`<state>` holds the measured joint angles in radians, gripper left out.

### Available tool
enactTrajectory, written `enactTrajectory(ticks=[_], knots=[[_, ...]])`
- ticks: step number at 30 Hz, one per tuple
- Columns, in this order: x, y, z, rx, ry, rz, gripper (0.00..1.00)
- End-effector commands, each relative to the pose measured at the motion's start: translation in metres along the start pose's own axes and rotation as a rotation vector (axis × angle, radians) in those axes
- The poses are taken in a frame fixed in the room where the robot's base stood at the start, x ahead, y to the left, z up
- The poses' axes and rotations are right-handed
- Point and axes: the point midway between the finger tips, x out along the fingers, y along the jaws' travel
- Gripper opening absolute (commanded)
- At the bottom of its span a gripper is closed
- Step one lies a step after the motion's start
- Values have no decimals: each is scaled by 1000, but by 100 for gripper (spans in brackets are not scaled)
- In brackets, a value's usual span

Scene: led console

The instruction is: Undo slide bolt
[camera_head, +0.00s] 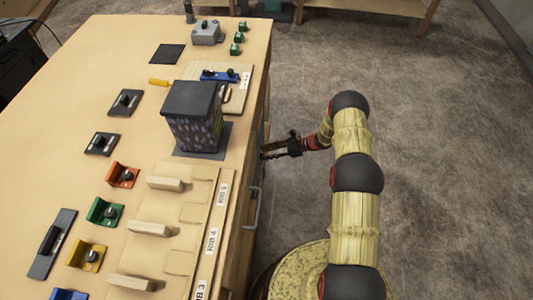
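A blue fitting with dark knobs (218,76), which looks like a slide bolt, lies on a light wooden board (243,98) near the table's right edge. It is small here, and I cannot tell how far its bar is slid. My gripper (266,152) is beside the table's right side, nearer to me than the blue fitting and apart from it. Its dark fingers point left at the table side. They are too small to tell whether they are apart, and I see nothing held. The table's side face is mostly hidden from this angle.
A dark box (192,115) stands on the table between the blue fitting and the wooden slides (150,228). A metal handle (252,208) sticks out from the table's side. Colored switches (104,212) and a grey box (206,33) are on top.

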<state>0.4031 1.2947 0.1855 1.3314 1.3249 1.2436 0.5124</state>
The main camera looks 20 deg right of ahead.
Motion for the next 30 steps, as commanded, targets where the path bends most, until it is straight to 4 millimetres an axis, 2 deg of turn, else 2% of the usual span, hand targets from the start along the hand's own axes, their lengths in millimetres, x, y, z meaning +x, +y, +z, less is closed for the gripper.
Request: enactTrajectory(ticks=[7, 11, 24, 30], knots=[[-1, 1, 0, 1, 0, 2, 35], [-12, 0, 0, 1, 0, -1, 35], [-95, 0, -1, 1, 0, -1, 35], [-116, 0, 0, 1, 0, 0, 35]])
